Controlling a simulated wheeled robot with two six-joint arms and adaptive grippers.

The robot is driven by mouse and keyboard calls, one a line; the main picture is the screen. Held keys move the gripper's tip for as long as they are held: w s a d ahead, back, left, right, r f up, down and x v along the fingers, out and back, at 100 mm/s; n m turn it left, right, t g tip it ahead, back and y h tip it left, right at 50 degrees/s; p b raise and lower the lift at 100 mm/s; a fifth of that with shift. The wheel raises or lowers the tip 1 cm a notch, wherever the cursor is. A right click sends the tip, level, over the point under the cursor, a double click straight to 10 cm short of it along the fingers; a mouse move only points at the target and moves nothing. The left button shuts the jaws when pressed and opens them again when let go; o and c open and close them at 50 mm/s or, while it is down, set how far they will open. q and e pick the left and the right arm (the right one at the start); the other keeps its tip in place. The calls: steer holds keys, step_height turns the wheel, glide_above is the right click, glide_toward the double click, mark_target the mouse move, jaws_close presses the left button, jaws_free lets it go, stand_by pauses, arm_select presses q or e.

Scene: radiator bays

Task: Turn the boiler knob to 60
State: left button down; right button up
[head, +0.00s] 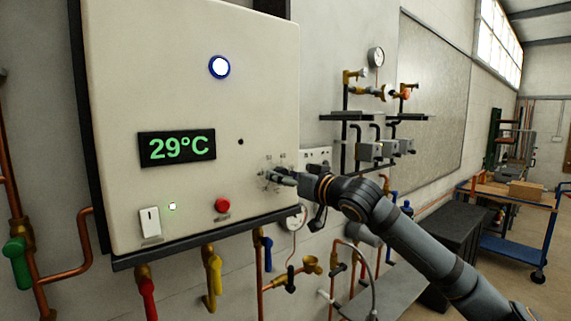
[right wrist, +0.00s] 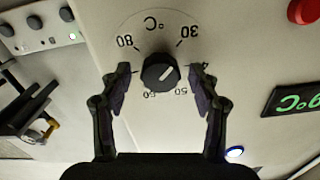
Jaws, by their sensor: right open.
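The boiler (head: 115,100) is a cream wall cabinet whose green display (head: 177,148) reads 29°C. In the right wrist view, which is upside down, the dark round boiler knob (right wrist: 160,72) sits on the panel inside a printed °C scale. Its white mark points to the picture's upper right, towards the 30. The 50 and 60 labels are below the knob in that picture, and 80 is upper left. My right gripper (right wrist: 162,80) is open, one finger on each side of the knob with gaps. In the head view my right gripper (head: 280,178) covers the knob.
A red button (head: 222,205), a white switch (head: 150,222) and a blue-ringed light (head: 219,67) are on the same panel. Pipes with coloured valves, including a yellow handle (head: 214,277), hang below. A blue cart (head: 510,240) stands at the right.

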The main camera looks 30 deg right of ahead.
steer(key=c, duration=1.2)
steer(key=shift+m, duration=0.3)
